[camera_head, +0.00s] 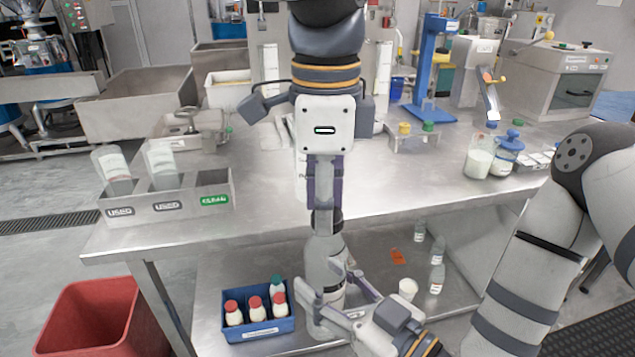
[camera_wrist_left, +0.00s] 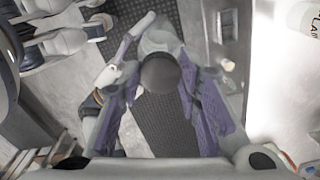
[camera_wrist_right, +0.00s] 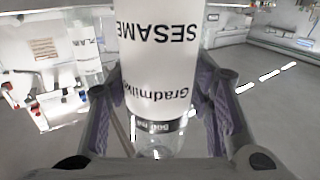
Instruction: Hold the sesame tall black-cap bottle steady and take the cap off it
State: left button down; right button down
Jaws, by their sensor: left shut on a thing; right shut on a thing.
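The sesame bottle (camera_head: 324,262) stands roughly upright in front of the table edge, below my left gripper. Its white label, reading SESAME upside down, fills the middle of the right wrist view (camera_wrist_right: 160,60). My right gripper (camera_head: 338,292) is shut around the bottle's body from the side, its purple fingers on both sides. My left gripper (camera_head: 325,214) points straight down and is shut on the round black cap (camera_wrist_left: 160,73), seen from above between its fingers. I cannot tell whether the cap is loose.
A blue crate (camera_head: 258,329) with several capped bottles is on the lower shelf, left of the bottle. Small bottles (camera_head: 437,279) stand right on the shelf. A steel bin (camera_head: 190,205) marked USED and CLEAN is on the table's left. A red bin (camera_head: 95,325) is lower left.

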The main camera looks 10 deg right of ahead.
pick_arm(q)
jog(key=n, duration=0.4)
jog(key=shift+w+r, duration=0.1)
jog(key=c, duration=1.2)
grip_release()
